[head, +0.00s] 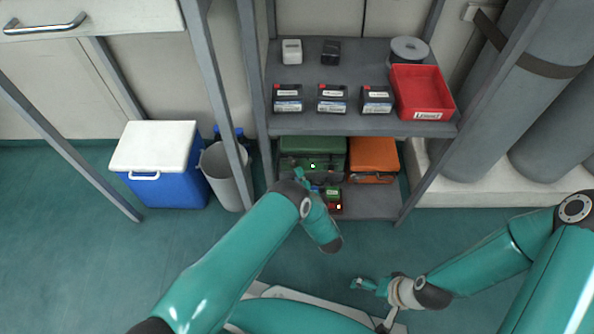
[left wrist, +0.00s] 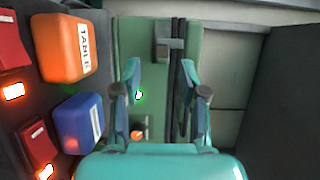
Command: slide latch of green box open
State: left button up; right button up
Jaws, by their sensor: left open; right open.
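The green box (head: 325,145) sits on the lower shelf, partly hidden by my left arm in the head view. In the left wrist view, the green box (left wrist: 152,25) fills the middle, with a dark seam running along it. A grey latch (left wrist: 162,48) sits across the seam. My left gripper (head: 308,181) is at the front of the box, open. In the left wrist view, my left gripper (left wrist: 161,65) has its two fingers apart on either side of the seam, just short of the latch. My right gripper (head: 363,284) is open and empty, low above the floor.
An orange case (head: 373,156) stands right of the green box. Small orange (left wrist: 65,48) and blue (left wrist: 80,122) items lie beside the left gripper. The shelf above holds several batteries and a red bin (head: 422,88). A shelf post (head: 228,105) stands left.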

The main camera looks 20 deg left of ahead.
pick_arm(q)
jog(key=v, duration=0.8)
jog(key=shift+d, duration=0.15)
jog(key=shift+s+f, duration=0.1)
